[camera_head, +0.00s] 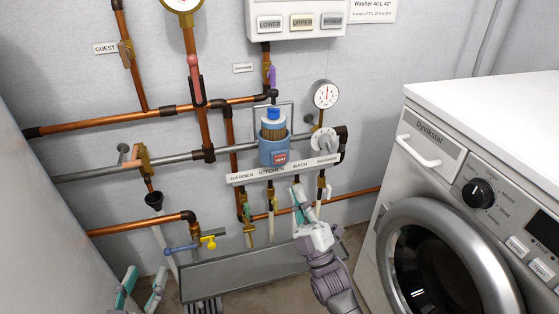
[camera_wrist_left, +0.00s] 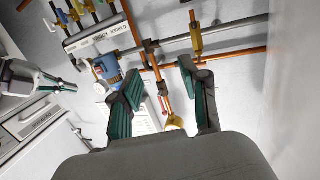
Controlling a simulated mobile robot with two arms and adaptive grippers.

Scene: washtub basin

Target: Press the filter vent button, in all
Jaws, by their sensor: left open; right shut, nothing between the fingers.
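The filter (camera_head: 273,142) is a clear blue canister with a brown cartridge and a blue cap, mounted on the wall pipes. Its red vent button (camera_head: 280,158) faces out low on the canister's front. My left gripper (camera_head: 140,291) is open and empty at the lower left, well away from the filter. It also shows in the left wrist view (camera_wrist_left: 158,78). My right gripper (camera_head: 302,208) is shut and empty, below and right of the button, by the labelled rail.
A rail (camera_head: 283,171) labelled for garden, kitchen, bath and washer runs just below the filter, with several valves under it. A gauge (camera_head: 324,95) stands to its right. The washer (camera_head: 470,190) fills the right side. A grey trough (camera_head: 243,270) lies below.

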